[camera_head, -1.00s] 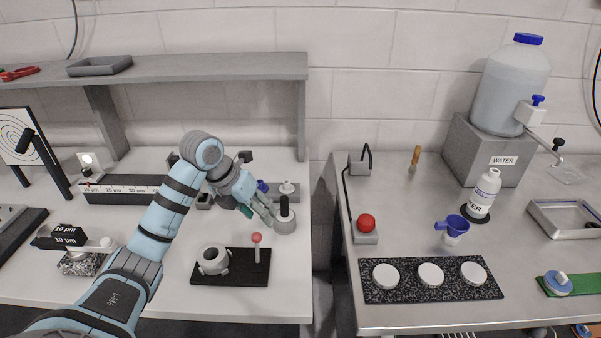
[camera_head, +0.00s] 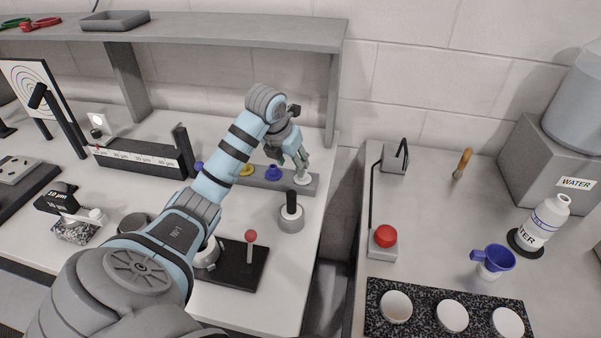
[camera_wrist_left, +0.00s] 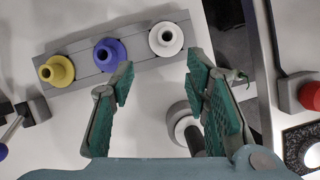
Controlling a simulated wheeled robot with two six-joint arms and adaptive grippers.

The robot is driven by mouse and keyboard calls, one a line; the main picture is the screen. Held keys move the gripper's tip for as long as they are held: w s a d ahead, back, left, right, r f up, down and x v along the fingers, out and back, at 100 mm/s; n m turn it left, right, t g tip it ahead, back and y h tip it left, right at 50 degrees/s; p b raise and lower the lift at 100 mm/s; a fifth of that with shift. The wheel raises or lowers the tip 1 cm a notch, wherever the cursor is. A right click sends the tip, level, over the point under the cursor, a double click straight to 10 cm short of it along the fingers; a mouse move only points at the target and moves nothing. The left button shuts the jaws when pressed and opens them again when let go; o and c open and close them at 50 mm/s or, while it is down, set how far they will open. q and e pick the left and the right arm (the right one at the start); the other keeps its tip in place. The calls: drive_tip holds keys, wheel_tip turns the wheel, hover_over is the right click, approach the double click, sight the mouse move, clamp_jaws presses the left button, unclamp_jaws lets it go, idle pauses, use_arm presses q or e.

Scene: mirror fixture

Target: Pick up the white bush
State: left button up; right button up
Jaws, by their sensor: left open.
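The white bush (camera_wrist_left: 166,39) is a flanged ring with a dark central hole. It sits at one end of the grey rack (camera_wrist_left: 83,57), beside the blue bush (camera_wrist_left: 109,54) and the yellow bush (camera_wrist_left: 56,70). In the head view the white bush (camera_head: 303,179) is at the rack's right end, close below my left fingertips. My left gripper (camera_wrist_left: 160,78) is open and empty, its green-padded fingers apart. In the wrist view the white bush lies beyond the fingertips, between their lines. In the head view my left gripper (camera_head: 299,161) hangs over the rack. My right gripper is not in view.
A round grey base with a black handle (camera_head: 291,212) stands just in front of the rack. A shelf (camera_head: 180,32) runs behind. A gap separates this table from the right one, which holds a red button (camera_head: 385,236) and a blue funnel (camera_head: 495,258).

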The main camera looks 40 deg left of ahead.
sight(307, 178)
use_arm(q)
drive_tip(key=w+f, duration=0.2)
drive_tip(key=f, duration=0.1)
drive_tip(key=w+f, duration=0.3)
drive_tip(key=shift+w+a, duration=0.1)
drive_tip(key=shift+w, duration=0.1)
drive_tip(key=shift+s+r, duration=0.15)
drive_tip(key=shift+s, duration=0.15)
drive_tip(key=shift+s+r, duration=0.1)
drive_tip(key=shift+s, duration=0.1)
drive_tip(key=shift+c, duration=1)
drive_tip(key=c, duration=0.7)
drive_tip(key=shift+w, duration=0.1)
clamp_jaws()
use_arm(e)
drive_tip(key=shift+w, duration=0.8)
